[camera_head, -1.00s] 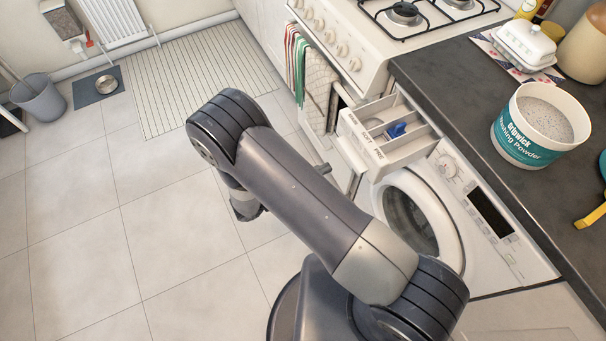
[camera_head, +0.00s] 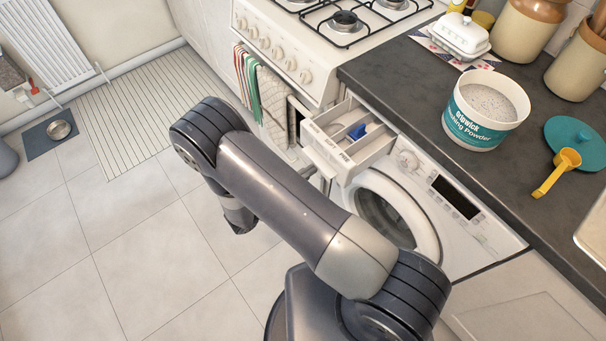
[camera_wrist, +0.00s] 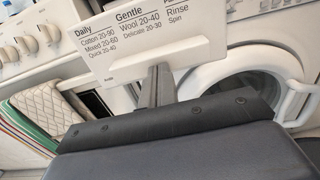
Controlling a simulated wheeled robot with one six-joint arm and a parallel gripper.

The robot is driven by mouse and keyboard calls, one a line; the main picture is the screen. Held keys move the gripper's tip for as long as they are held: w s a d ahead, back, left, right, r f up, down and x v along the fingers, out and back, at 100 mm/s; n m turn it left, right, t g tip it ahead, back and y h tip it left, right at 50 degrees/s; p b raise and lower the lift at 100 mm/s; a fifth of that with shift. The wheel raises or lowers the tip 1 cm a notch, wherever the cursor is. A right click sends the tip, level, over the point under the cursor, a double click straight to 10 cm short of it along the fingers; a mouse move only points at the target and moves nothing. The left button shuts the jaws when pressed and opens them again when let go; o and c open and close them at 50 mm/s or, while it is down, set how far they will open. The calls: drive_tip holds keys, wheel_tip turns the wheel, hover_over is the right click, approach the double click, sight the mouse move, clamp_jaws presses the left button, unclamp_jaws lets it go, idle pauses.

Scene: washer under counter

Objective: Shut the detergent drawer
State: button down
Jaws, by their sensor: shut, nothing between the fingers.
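The detergent drawer (camera_head: 352,133) is pulled out from the top left of the white washing machine (camera_head: 440,205). It is an open white tray with dividers and a blue piece inside. Its printed front panel (camera_wrist: 125,40) fills the upper middle of the wrist view. My gripper (camera_wrist: 160,78) is shut and empty, its fingertips in front of the panel's lower part. I cannot tell whether they touch it. In the head view my arm hides most of the gripper; a small part shows just below left of the drawer.
The cooker (camera_head: 300,45) with hanging towels (camera_head: 262,95) stands close to the drawer's left. The round washer door (camera_head: 385,215) is below it. A washing powder tub (camera_head: 485,112) and a yellow scoop (camera_head: 558,170) lie on the dark counter (camera_head: 400,75).

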sight(349, 144)
drive_tip(key=b+x, duration=0.4)
drive_tip(key=x, duration=1.2)
drive_tip(key=shift+w+d+f, duration=0.1)
drive_tip(key=shift+w+d, duration=0.05)
drive_tip(key=shift+d, duration=0.05)
drive_tip(key=shift+w+d, duration=0.25)
drive_tip(key=shift+d, duration=0.15)
drive_tip(key=shift+w+r, duration=0.1)
drive_tip(key=shift+r, duration=0.15)
drive_tip(key=shift+a+b, duration=0.1)
drive_tip(key=shift+b, duration=0.2)
drive_tip(key=shift+a+f, duration=0.15)
drive_tip(key=shift+a, duration=0.05)
drive_tip(key=b+v, duration=0.2)
drive_tip(key=v, duration=1.2)
drive_tip(key=shift+s+d, duration=0.15)
drive_tip(key=shift+s, duration=0.05)
drive_tip(key=shift+d, duration=0.1)
